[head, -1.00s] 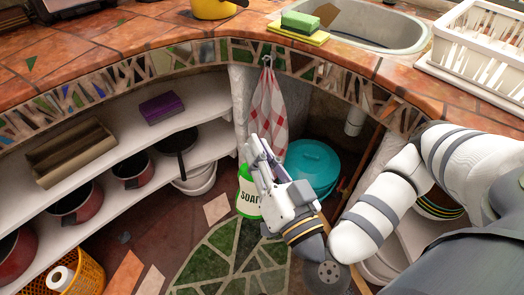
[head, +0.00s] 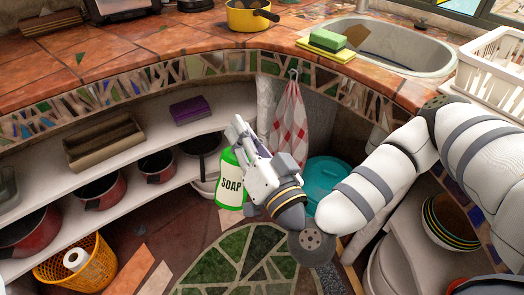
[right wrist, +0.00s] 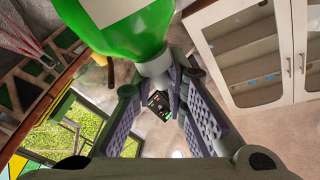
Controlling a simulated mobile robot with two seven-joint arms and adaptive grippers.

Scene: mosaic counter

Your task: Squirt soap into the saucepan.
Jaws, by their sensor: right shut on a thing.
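My right gripper (head: 245,150) is shut on the neck of a green soap bottle with a white SOAP label (head: 231,183). The bottle hangs nearly upright in the air in front of the lower shelves, below the counter edge. In the right wrist view the bottle's green body (right wrist: 128,45) fills the top, its pale neck between the fingers (right wrist: 160,85). My left gripper is not in view.
The sink (head: 385,48) has a green-yellow sponge (head: 328,40) beside it and a white dish rack (head: 492,62) at right. The curved counter edge overhangs shelves with dark red pots (head: 100,192). A checked towel (head: 290,120) hangs behind the gripper. The counter left of the saucepan is largely clear.

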